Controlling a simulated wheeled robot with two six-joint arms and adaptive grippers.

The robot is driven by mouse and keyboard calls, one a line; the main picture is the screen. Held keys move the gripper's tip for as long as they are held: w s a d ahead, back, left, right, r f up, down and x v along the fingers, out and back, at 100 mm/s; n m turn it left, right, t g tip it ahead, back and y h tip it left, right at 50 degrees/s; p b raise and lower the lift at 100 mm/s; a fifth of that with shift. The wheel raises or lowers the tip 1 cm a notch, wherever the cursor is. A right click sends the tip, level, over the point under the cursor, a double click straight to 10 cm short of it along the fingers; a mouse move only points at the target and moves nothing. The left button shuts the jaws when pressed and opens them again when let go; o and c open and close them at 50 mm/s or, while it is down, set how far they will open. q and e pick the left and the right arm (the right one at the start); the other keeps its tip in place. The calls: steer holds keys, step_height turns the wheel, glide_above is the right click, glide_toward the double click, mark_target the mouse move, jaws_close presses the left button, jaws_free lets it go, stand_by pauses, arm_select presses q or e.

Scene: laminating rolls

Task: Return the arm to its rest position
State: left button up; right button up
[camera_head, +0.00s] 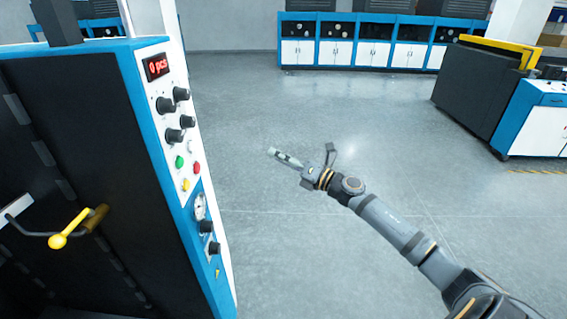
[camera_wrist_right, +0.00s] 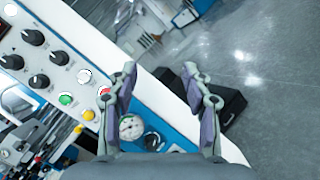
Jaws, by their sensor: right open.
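My right arm reaches in from the lower right in the head view. Its gripper (camera_head: 302,158) hangs over open floor, to the right of the machine's control panel and apart from it. The right wrist view shows the two fingers of the gripper (camera_wrist_right: 158,82) spread apart with nothing between them. Behind the fingers in that view are the panel's edge, a gauge and a black knob. My left gripper does not show in the head view.
The blue and black machine (camera_head: 85,120) fills the left side. Its white panel (camera_head: 177,130) carries a red display, black knobs, coloured buttons and a gauge (camera_head: 200,207). A yellow-knobbed handle (camera_head: 58,241) sticks out in front. Grey floor (camera_head: 330,110) is free up to the far blue cabinets (camera_head: 355,55).

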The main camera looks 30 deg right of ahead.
steer(key=shift+w+d+f+m+h, duration=0.1)
steer(key=shift+d+f+m+h, duration=0.1)
steer(key=shift+d+f+m, duration=0.25)
steer(key=shift+w+d+f+m+h, duration=0.1)
steer(key=shift+f+m+h, duration=0.15)
steer(key=shift+f, duration=0.25)
steer(key=shift+d, duration=0.1)
